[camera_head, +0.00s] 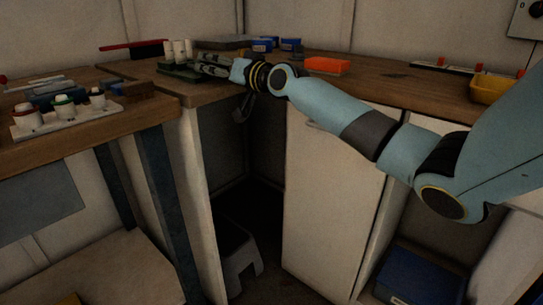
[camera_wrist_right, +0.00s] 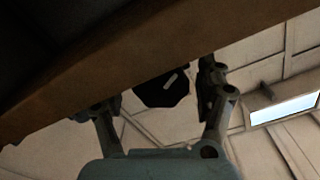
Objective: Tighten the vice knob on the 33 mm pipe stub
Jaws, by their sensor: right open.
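My right gripper (camera_head: 214,66) reaches from the right over the wooden bench, beside a dark green block-like base (camera_head: 178,68) that may be the vice. In the right wrist view, my right gripper (camera_wrist_right: 160,98) is open, one finger on each side of a black knob (camera_wrist_right: 163,88) with a pale line mark. The knob sits between the fingers, and I cannot tell whether they touch it. White upright cylinders (camera_head: 179,50) stand by the green base; I cannot tell which is the 33 mm stub. My left gripper is not in view.
The bench edge (camera_wrist_right: 110,78) crosses the wrist view close to the fingers. Blue boxes (camera_head: 264,44), an orange block (camera_head: 327,65) and a yellow bin (camera_head: 489,88) sit on the bench. A white tray (camera_head: 62,120) with capped bottles stands at left. A grey stool (camera_head: 240,262) is below.

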